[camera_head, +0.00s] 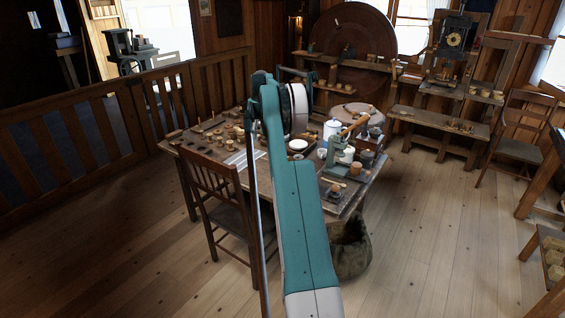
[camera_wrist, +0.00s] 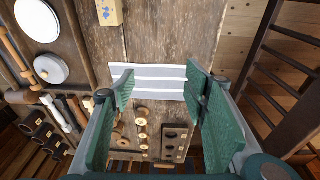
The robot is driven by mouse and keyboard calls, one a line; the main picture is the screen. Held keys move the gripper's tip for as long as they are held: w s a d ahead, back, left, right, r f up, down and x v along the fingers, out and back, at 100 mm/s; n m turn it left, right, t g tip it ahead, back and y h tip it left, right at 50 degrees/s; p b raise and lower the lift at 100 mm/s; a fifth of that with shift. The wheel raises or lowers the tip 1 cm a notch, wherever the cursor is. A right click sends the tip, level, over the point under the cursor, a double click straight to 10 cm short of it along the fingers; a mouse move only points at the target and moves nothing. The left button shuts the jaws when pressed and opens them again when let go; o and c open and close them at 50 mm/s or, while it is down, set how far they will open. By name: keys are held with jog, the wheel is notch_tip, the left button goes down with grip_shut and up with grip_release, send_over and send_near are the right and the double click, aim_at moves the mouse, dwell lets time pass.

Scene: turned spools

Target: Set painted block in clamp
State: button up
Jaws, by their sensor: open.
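The painted block (camera_wrist: 109,12), pale yellow with blue marks, lies on the table at the top edge of the wrist view, partly cut off. I cannot make it out in the head view. My gripper (camera_wrist: 160,85) is open and empty in the wrist view, its two green fingers apart above striped white sheets (camera_wrist: 150,84). The block is beyond the fingertips, up and to the left. In the head view my arm hides the gripper. A green bench device (camera_head: 333,155) stands on the table right of my arm; I cannot tell whether it is the clamp.
Several turned spools (camera_wrist: 141,130) and a dark holed rack (camera_wrist: 175,142) lie below the sheets. White round lids (camera_wrist: 50,69) are at left. A chair (camera_head: 213,185) stands at the table's front left.

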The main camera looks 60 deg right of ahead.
jog(key=shift+g+y, duration=0.3)
jog(key=s+d+f, duration=0.2)
jog(key=d+f, duration=0.2)
jog(key=s+d+f, duration=0.3)
jog(key=d+f, duration=0.1)
jog(key=d, duration=0.1)
jog(key=s+d+f, duration=0.2)
jog(key=d+f, duration=0.2)
jog(key=f, duration=0.1)
jog(key=shift+s+d, duration=0.2)
jog(key=shift+s, duration=0.1)
jog(key=shift+w+f+b, duration=0.2)
jog(key=shift+f+b, duration=0.1)
jog(key=shift+f, duration=1)
jog(key=shift+w+f+b, duration=0.15)
jog(key=shift+f+b, duration=0.2)
jog(key=shift+f, duration=0.95)
jog(key=shift+w+f+b, duration=0.15)
jog(key=shift+f+b, duration=0.2)
jog(key=shift+f, duration=0.95)
jog(key=c, duration=1.1)
